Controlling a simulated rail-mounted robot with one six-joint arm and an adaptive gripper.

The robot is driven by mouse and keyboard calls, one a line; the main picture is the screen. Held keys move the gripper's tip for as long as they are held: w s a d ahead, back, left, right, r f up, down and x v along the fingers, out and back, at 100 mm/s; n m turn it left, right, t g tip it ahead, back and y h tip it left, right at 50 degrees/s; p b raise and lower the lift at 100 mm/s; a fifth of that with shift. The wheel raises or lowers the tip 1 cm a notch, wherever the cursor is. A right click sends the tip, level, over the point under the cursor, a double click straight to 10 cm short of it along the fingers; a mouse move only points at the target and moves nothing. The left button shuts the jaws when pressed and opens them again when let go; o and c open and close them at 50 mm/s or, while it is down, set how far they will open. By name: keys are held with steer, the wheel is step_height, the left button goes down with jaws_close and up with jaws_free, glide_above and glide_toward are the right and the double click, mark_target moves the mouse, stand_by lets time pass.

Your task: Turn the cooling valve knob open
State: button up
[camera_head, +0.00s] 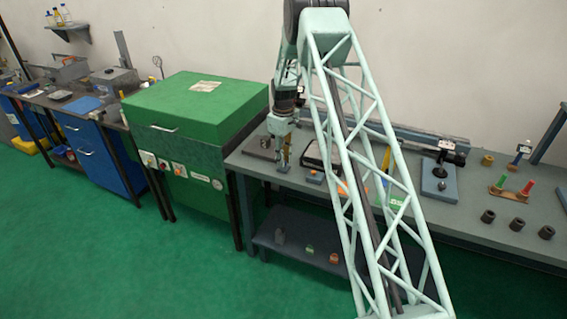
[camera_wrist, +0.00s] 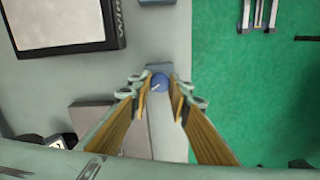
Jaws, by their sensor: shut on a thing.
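In the head view my gripper (camera_head: 283,163) is low over the left end of the grey bench (camera_head: 255,165). The knob cannot be made out there. Whether the valve is open or closed cannot be told.
A black-framed panel (camera_wrist: 66,45) lies near the knob, and a grey block (camera_wrist: 118,122) sits by the left finger. The bench edge drops to green floor (camera_wrist: 245,90) close on the right. A green cabinet (camera_head: 205,110) stands left of the bench.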

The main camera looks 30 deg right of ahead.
steer(key=n+b, duration=0.2)
steer(key=n, duration=0.4)
steer(key=shift+n+b, duration=0.75)
steer(key=shift+n, duration=1.85)
steer(key=o, duration=0.9)
steer(key=shift+c, duration=0.2)
steer(key=shift+r, duration=0.1)
step_height(320, 180, up, 12)
